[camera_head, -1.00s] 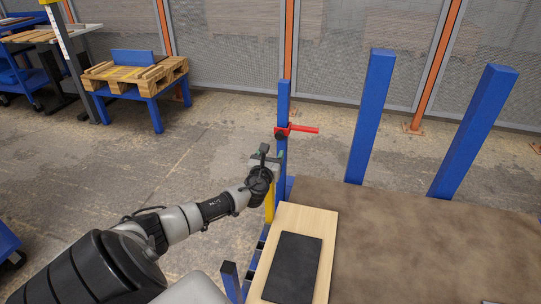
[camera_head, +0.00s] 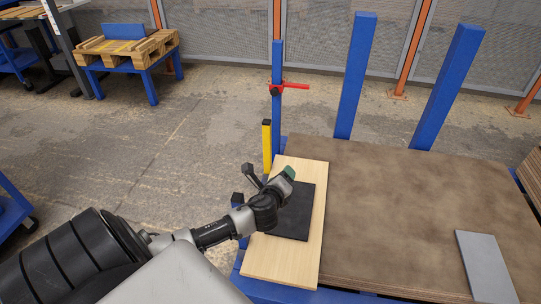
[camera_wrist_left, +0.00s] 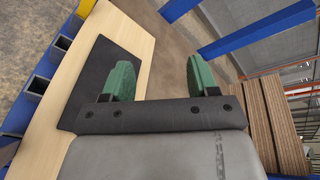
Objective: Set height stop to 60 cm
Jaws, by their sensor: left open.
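The height stop, a red handle on a dark clamp (camera_head: 290,86), sits on a slim upright blue post (camera_head: 277,62) at the far left corner of the brown-topped table. A yellow upright with a black top (camera_head: 267,147) stands just in front of this post. No scale is readable. My left gripper (camera_head: 289,173) is above the pale wooden board and its dark pad, nearer to me than the post and apart from the stop. In the left wrist view its green fingertips (camera_wrist_left: 162,78) are spread with nothing between them. My right gripper is not in view.
The pale board (camera_head: 314,215) and dark pad (camera_head: 294,220) lie on the table's left. A grey plate (camera_head: 486,266) lies at the right of the brown top (camera_head: 400,210). Two thick blue posts (camera_head: 356,75) (camera_head: 447,85) rise at the back. Floor left of the table is clear.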

